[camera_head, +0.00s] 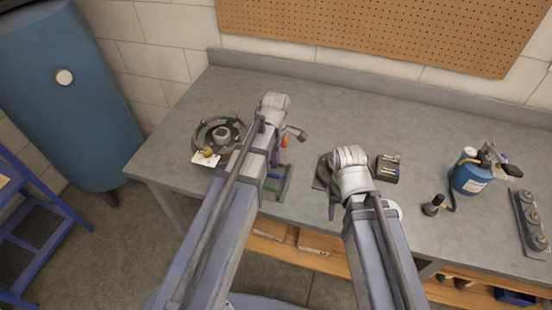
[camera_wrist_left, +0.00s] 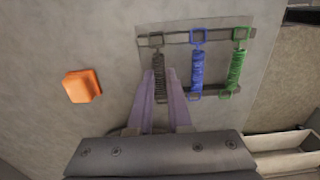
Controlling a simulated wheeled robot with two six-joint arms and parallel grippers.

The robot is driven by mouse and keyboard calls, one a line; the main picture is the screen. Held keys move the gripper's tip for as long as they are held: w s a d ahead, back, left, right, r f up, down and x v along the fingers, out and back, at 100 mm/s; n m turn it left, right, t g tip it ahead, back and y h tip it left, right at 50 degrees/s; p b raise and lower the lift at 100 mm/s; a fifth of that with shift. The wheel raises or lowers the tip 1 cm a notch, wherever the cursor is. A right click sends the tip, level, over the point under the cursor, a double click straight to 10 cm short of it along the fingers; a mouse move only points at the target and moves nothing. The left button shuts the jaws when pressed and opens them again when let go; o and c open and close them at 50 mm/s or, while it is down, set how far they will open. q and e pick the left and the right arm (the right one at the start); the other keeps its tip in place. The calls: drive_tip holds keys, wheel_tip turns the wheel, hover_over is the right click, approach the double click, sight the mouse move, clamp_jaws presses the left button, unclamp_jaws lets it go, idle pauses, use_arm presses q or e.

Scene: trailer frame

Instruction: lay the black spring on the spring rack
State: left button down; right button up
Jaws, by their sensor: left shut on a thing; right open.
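The spring rack (camera_wrist_left: 218,89) is a dark frame with two bars in the left wrist view. It also shows in the head view (camera_head: 284,186), partly hidden by my left arm. The black spring (camera_wrist_left: 158,68) is between the fingers of my left gripper (camera_wrist_left: 160,85), which is shut on it. The spring lies in line with the rack's left part, its top end by the upper bar. I cannot tell whether it touches the bars. A blue spring (camera_wrist_left: 196,70) and a green spring (camera_wrist_left: 236,68) lie across the rack to its right. My right gripper (camera_head: 328,195) is open over the bench.
An orange block (camera_wrist_left: 82,86) lies left of the rack. On the grey bench (camera_head: 330,115) are a dark ring-shaped part (camera_head: 205,132) at left, a small dark tray (camera_head: 388,168) and a blue gas canister (camera_head: 466,175) at right. The bench's back strip is clear.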

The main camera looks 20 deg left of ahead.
use_arm(q)
drive_tip(key=c, duration=0.8)
unclamp_jaws()
drive_tip(key=shift+c, duration=1.4)
drive_tip(key=shift+r, duration=0.15)
use_arm(e)
drive_tip(key=shift+r, duration=0.15)
use_arm(q)
wheel_tip(320, 180, up, 7)
drive_tip(key=p, duration=0.7)
use_arm(e)
wheel_tip(320, 180, up, 7)
